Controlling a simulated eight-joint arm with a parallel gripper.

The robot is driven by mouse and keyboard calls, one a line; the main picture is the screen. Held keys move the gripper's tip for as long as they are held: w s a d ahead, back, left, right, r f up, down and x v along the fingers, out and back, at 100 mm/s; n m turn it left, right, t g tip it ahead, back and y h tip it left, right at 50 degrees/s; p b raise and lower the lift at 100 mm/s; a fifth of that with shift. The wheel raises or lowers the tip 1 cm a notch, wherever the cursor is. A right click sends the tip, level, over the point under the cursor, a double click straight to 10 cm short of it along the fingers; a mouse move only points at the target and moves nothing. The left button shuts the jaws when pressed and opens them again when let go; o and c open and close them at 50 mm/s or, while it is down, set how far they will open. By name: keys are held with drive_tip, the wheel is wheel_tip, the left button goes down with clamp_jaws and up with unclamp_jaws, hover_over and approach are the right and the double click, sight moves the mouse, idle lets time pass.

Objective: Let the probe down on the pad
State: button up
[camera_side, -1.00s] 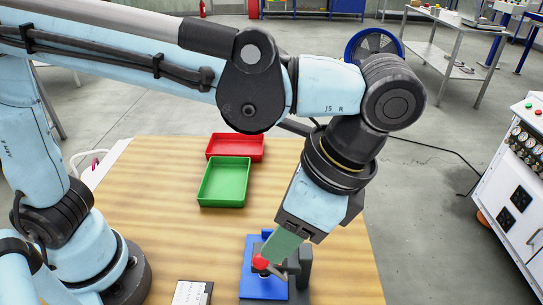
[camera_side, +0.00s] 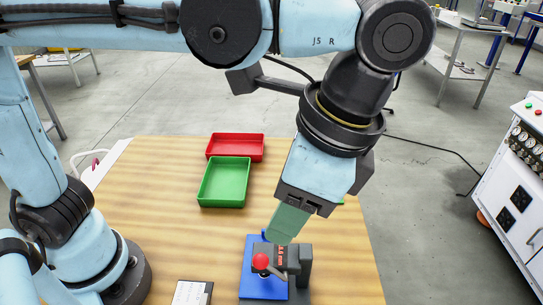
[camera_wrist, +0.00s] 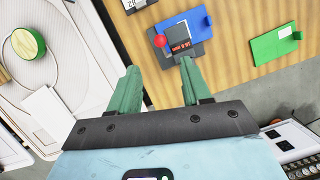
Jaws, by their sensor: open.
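The gantry (camera_side: 291,262) is a dark grey stand with a small red-lit display, on a blue base plate (camera_side: 251,285) at the table's front. A red ball knob (camera_side: 261,261) on a short lever sticks out at its left. In the wrist view the gantry (camera_wrist: 178,34) and red knob (camera_wrist: 160,41) lie just beyond the fingertips. My gripper (camera_side: 283,236) has green fingers, held just above the gantry, apart from the knob. In the wrist view my gripper (camera_wrist: 159,66) is open, with nothing between its fingers. I cannot make out the probe tip or the pad.
A green tray (camera_side: 224,204) and a red tray (camera_side: 236,154) stand behind on the wooden table. A flat black-and-white box (camera_side: 192,293) lies left of the gantry. A green plate (camera_wrist: 275,43) shows in the wrist view. The table between trays and gantry is clear.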

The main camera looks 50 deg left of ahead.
sight(257, 258)
drive_tip(key=s+a+f+n+t+h, duration=0.2)
drive_tip(key=s+a+n+t+h, duration=0.3)
drive_tip(key=s+t, duration=0.1)
drive_tip(key=shift+x, duration=5.95)
drive_tip(key=shift+s+a, duration=0.1)
clamp_jaws()
